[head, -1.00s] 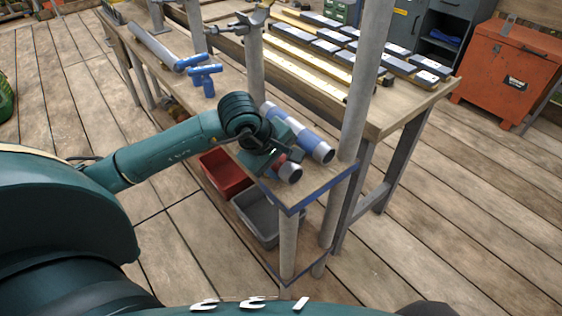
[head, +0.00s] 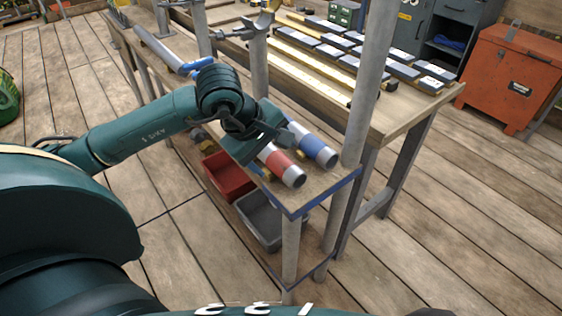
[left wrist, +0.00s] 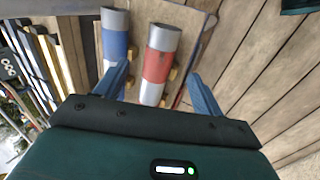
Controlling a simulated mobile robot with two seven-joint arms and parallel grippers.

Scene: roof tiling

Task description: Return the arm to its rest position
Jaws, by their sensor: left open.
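My left arm reaches in from the left in the head view. Its gripper (head: 272,140) is above the near end of the workbench shelf, close over two tubes. In the left wrist view the gripper (left wrist: 160,88) shows two blue fingers spread wide with nothing between them held. A tube with a red band (head: 282,164) lies on the shelf, partly hidden by the gripper. A tube with a blue band (head: 318,150) lies beside it on the right. Both also show in the left wrist view, the red-banded one (left wrist: 157,65) and the blue-banded one (left wrist: 115,50). My right gripper is not in view.
A red bin (head: 228,178) and a grey bin (head: 262,222) sit below the shelf (head: 322,186). Grey posts (head: 368,85) rise at the bench. Dark tiles (head: 345,62) lie on the bench. An orange cabinet (head: 510,75) stands at right. The plank floor (head: 460,230) is clear.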

